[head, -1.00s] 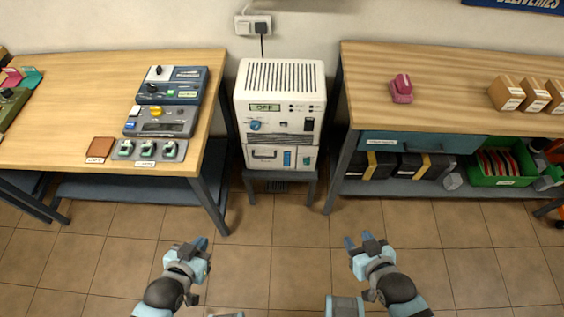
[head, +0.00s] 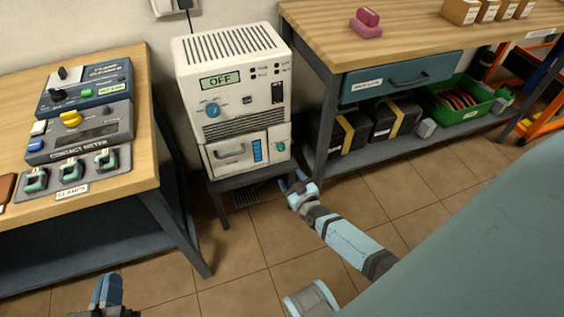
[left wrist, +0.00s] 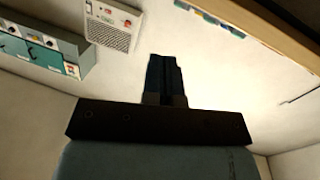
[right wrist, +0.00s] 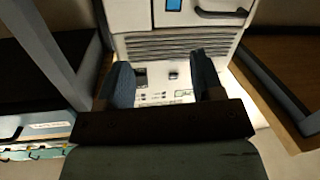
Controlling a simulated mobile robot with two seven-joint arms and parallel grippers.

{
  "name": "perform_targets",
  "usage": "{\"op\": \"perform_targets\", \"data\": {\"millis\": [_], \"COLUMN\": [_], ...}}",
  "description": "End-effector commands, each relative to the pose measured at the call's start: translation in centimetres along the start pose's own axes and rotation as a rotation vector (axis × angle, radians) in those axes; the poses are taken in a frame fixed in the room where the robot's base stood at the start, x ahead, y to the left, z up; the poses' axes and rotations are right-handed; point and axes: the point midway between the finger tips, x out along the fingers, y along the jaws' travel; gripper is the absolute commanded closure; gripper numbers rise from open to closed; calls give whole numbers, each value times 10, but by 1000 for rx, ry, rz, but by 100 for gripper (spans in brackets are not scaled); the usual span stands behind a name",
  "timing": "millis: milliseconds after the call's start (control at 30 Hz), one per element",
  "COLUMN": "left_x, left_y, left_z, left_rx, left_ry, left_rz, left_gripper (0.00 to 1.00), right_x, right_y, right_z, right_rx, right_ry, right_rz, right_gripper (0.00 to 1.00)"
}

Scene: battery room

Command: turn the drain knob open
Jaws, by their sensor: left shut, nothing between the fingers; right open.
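The white machine (head: 232,95) stands on a low grey stand and its display reads OFF. A small teal-green knob (head: 281,147), possibly the drain knob, sits at the lower right of its front. A larger blue knob (head: 212,110) is on the upper panel. My right gripper (head: 298,180) is open and empty, below and to the right of the teal knob, apart from it in the picture. In the right wrist view its spread fingers (right wrist: 163,85) show before the upside-down machine front; the teal knob is not visible there. My left gripper (head: 110,288) is shut and empty, low at left; its closed fingers show in the left wrist view (left wrist: 165,75).
A wooden table (head: 135,172) with meters and clamps stands at left. A workbench (head: 318,45) with a teal drawer (head: 400,78), dark cases and a green crate (head: 455,116) stands at right. A floor grate (head: 246,198) lies by the stand. The tiled floor in front is clear.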

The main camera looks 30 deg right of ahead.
Motion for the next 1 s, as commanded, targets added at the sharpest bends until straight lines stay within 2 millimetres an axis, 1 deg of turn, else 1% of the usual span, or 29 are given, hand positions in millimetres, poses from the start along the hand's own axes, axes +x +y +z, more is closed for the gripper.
{"op": "perform_targets", "data": {"millis": [33,100,233,367,467,567,667,700,800,1000], "left_x": [1,0,0,-1,-1,-1,-1,-1,2,4], "left_y": [-1,1,4,7,10,14,17,17,15,13], "left_z": [17,18,16,12,6,-2,-2,0,14,35], "left_rx": [-5,-12,-20,-25,-30,-38,-45,-48,-49,-49], "left_ry": [26,55,87,109,141,189,209,208,159,85], "left_rz": [11,23,37,47,59,78,94,98,100,106], "left_gripper": [100,100,100,100,100,100,100,100,100,100], "right_x": [13,24,36,44,55,73,94,103,124,158], "right_y": [5,14,26,31,33,35,38,40,43,48], "right_z": [29,42,56,58,57,56,56,56,56,53], "right_rx": [-6,-12,-19,-24,-23,-23,-24,-25,-24,-24], "right_ry": [13,30,45,53,53,54,54,54,53,52], "right_rz": [35,78,132,153,155,153,153,153,153,152], "right_gripper": [39,39,39,39,39,39,39,39,39,39]}}
